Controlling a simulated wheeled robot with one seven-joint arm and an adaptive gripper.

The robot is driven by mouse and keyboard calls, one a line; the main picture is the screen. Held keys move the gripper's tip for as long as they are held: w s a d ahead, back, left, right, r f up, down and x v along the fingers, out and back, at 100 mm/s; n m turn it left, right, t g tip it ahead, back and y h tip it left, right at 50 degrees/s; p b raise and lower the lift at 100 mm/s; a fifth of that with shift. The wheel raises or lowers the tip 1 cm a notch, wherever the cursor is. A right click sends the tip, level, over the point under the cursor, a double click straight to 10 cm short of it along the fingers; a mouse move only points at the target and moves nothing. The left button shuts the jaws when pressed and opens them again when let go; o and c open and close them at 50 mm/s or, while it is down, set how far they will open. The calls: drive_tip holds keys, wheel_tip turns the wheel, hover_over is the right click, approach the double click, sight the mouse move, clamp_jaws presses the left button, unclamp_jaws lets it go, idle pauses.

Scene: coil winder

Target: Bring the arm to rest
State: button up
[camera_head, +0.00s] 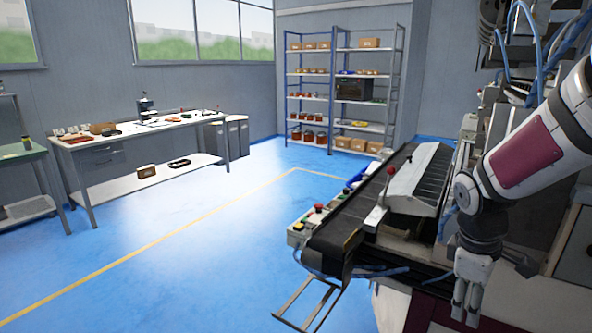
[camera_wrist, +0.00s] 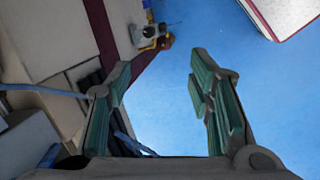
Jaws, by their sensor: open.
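My gripper (camera_head: 466,312) hangs pointing down at the lower right of the head view, in front of the winding machine. My white and dark red arm reaches down to it from the right edge. In the wrist view my gripper (camera_wrist: 160,88) is open, its two green-padded fingers spread apart with nothing between them. Blue floor shows beyond the fingers. The coil winder (camera_head: 420,178), with a ribbed grey cover and a dark conveyor belt (camera_head: 338,232), stands just left of my arm.
A control box (camera_head: 300,232) with a red button sits at the belt's left side. A metal frame (camera_head: 307,303) sticks out below it. A workbench (camera_head: 130,133) stands at the left and a shelf rack (camera_head: 338,132) at the back. The blue floor (camera_head: 185,225) between is clear.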

drive_tip(key=s+a+r+m+t+y+p, duration=0.1)
drive_tip(key=s+a+r+m+p, duration=0.2)
drive_tip(key=s+a+r, duration=0.4)
drive_tip(key=s+a+r+m+t+y+p, duration=0.1)
drive_tip(key=s+a+r+m, duration=0.4)
drive_tip(key=s+r, duration=0.6)
drive_tip(key=shift+s+a+m+t+y+p, duration=0.3)
drive_tip(key=shift+s+a+t+p, duration=0.6)
drive_tip(key=shift+s, duration=1.05)
